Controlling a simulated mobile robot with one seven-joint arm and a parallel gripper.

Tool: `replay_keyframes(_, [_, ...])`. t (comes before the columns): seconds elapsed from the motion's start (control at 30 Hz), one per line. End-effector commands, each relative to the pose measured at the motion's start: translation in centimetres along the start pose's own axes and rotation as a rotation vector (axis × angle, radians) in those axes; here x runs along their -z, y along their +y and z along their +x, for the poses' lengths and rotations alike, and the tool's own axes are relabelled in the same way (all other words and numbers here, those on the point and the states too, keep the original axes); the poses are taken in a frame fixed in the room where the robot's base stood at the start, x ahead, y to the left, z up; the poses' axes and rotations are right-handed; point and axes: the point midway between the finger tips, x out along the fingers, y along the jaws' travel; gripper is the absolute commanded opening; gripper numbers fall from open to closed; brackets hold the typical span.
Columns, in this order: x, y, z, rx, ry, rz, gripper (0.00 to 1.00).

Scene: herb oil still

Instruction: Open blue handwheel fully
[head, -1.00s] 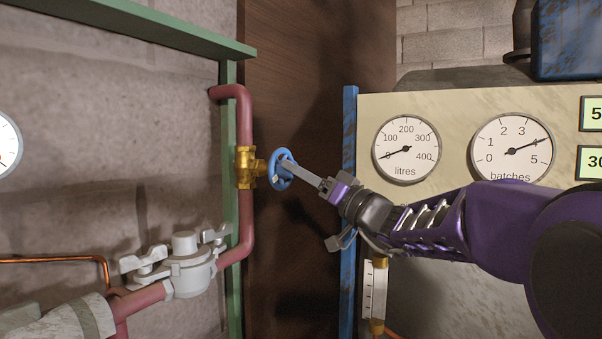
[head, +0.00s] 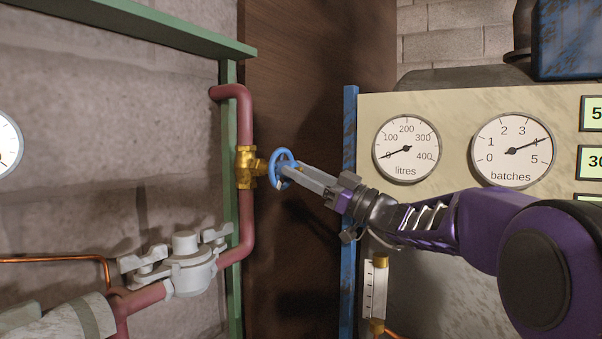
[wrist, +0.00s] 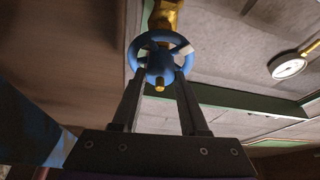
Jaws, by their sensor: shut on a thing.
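The blue handwheel (head: 281,168) sits on a brass valve (head: 245,168) in a dark red pipe. In the wrist view the blue handwheel (wrist: 162,62) shows face-on, with its spokes and a brass stem end at its hub. My gripper (head: 291,174) reaches it from the right. In the wrist view, the two fingers of my gripper (wrist: 161,76) reach the lower part of the wheel, one on each side of the hub, and grip it there. The fingertips are partly hidden by the wheel.
A green post (head: 232,120) and shelf stand behind the pipe. A grey clamp fitting (head: 185,265) is at lower left. A cream panel (head: 455,108) with litres and batches dials is at right, edged by a blue post (head: 349,200). A sight gauge (head: 375,290) hangs below my arm.

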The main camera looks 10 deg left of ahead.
Motion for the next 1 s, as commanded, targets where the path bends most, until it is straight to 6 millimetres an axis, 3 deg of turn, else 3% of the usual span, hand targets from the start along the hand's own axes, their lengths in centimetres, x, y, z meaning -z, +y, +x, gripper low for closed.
replay_keyframes(0.3, [-0.26,-0.04,-0.04,0.001,-0.004,0.002,0.0])
replay_keyframes(0.33, [-0.26,-0.04,-0.04,0.001,-0.004,0.002,0.45])
replay_keyframes(0.5, [-0.18,-0.02,-0.03,0.001,-0.003,0.002,0.73])
replay_keyframes(1.0, [-0.03,-0.03,0.0,-0.005,-0.001,0.011,0.73])
